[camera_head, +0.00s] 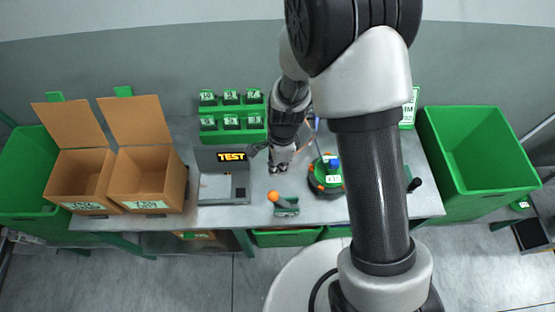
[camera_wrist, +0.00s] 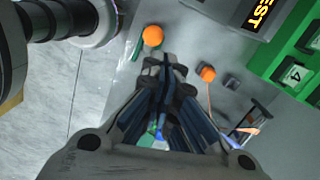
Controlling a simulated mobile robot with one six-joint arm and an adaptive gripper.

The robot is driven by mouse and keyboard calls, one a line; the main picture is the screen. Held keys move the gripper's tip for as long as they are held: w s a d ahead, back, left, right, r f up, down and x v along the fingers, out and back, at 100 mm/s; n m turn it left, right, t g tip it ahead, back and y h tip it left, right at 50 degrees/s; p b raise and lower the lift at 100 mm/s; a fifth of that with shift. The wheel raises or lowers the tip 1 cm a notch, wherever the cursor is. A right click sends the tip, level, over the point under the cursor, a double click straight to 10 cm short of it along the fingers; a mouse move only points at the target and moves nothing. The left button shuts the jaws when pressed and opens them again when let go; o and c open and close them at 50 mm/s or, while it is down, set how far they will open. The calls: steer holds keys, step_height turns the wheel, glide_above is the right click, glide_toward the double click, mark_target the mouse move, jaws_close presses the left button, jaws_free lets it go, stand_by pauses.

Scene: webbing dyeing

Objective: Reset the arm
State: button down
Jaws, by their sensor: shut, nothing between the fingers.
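My arm reaches over the workbench (camera_head: 235,218) from the front, and its large links cover part of the bench in the head view. My gripper (camera_head: 278,170) hangs above the middle of the bench, between the grey TEST device and the round green station. In the wrist view my gripper (camera_wrist: 165,75) has its fingers together with nothing held. An orange ball-topped lever on a green base (camera_head: 285,207) stands in front of it; its orange ball (camera_wrist: 153,36) also shows in the wrist view.
Two open cardboard boxes (camera_head: 148,185) stand at the left. The TEST device (camera_head: 222,187) is left of my gripper, green labelled bins (camera_head: 231,122) behind it, and the round green station (camera_head: 326,180) to its right. Green crates stand at the left end (camera_head: 28,190) and right end (camera_head: 478,190).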

steer(key=s+d+r+n+t+b, duration=0.1)
steer(key=s+d+r+n+b, duration=0.1)
steer(key=d+r+n+b, duration=0.3)
steer(key=s+d+r+n+t+b, duration=0.1)
steer(key=r+n+b, duration=0.15)
steer(key=r, duration=0.45)
steer(key=s+d+r+n+t+b, duration=0.1)
steer(key=s+d+n+b, duration=0.2)
steer(key=s, duration=0.3)
steer(key=s+d+r+n+t+b, duration=0.1)
steer(key=s+d+n+t+b, duration=0.1)
steer(key=s+n+b, duration=0.3)
steer(key=shift+s+d+r+h+b, duration=0.35)
steer(key=shift+s+d, duration=0.4)
steer(key=shift+s, duration=0.5)
